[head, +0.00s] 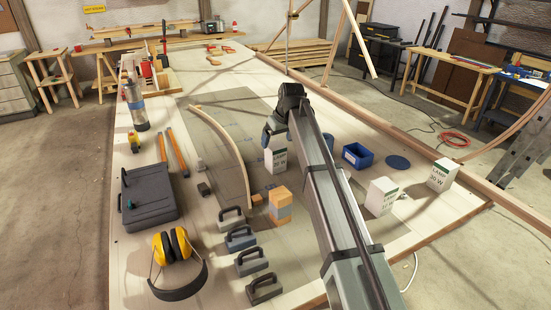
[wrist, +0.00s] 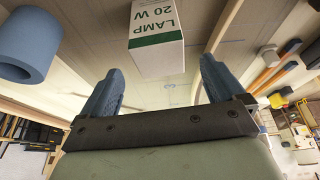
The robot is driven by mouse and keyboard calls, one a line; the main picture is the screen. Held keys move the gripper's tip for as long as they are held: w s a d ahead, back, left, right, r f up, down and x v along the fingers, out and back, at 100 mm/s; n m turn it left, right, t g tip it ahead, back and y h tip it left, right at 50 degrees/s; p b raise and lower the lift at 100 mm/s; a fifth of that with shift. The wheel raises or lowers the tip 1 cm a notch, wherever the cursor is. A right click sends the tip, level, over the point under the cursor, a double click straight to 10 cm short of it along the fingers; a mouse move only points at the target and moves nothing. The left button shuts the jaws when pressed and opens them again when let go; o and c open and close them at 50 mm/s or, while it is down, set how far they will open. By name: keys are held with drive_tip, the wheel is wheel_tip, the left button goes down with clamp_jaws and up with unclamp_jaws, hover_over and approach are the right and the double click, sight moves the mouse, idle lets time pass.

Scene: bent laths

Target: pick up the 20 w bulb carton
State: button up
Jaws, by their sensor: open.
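The 20 W bulb carton (head: 279,166) is white with green lettering and stands upright on the bench, just below my gripper in the head view. In the wrist view the carton (wrist: 157,47) shows its "LAMP 20 W" label, ahead of the gap between the fingers and cut off by the top edge. My gripper (wrist: 160,80) is open and empty, with a blue finger on either side. In the head view my gripper (head: 268,136) is partly hidden by my arm, and its fingers are hard to make out.
Two similar cartons, a 30 W one (head: 440,175) and another (head: 380,198), stand to the right.

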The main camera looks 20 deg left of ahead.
sight(276, 146)
drive_tip(key=x, duration=0.5)
drive_tip(key=c, duration=1.1)
